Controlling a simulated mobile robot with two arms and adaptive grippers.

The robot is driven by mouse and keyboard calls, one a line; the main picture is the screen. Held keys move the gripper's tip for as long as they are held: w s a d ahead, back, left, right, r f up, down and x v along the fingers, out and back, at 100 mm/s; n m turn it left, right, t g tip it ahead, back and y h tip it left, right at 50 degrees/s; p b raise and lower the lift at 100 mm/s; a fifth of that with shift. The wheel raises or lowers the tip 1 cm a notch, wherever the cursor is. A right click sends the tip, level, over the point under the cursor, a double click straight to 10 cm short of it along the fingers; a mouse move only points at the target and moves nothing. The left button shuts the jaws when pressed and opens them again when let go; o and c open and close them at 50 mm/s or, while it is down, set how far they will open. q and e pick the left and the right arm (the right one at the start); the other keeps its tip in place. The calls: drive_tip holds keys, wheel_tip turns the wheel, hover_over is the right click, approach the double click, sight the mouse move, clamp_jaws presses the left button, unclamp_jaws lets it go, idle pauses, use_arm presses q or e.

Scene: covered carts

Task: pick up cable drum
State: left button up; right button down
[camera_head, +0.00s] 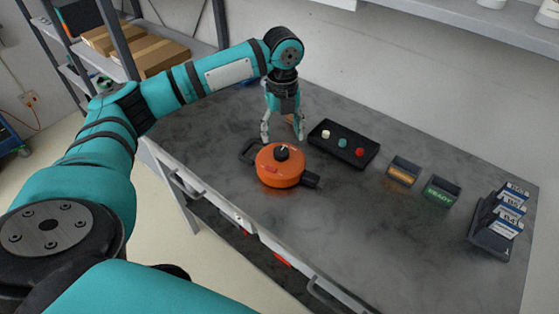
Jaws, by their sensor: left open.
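My left gripper (283,134) points down over the far side of the grey worktop, open, with its fingertips close to the surface. A small brownish thing (289,119) shows between and behind its fingers, mostly hidden by them. My right gripper is not in view.
Farther right are two small labelled boxes (403,170) (437,191) and a card rack (490,241). The front right worktop is clear.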

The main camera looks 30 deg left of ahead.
sight(281, 149)
use_arm(q)
wheel_tip(281, 149, down, 2)
drive_tip(key=shift+f, duration=0.1)
drive_tip(key=f+p, duration=0.1)
drive_tip(key=f, duration=0.3)
drive_tip(key=shift+a+f+p, duration=0.15)
drive_tip(key=shift+a+p, duration=0.05)
drive_tip(key=shift+p, duration=0.1)
drive_tip(key=shift+f, duration=0.35)
drive_tip(key=shift+r, duration=0.1)
clamp_jaws()
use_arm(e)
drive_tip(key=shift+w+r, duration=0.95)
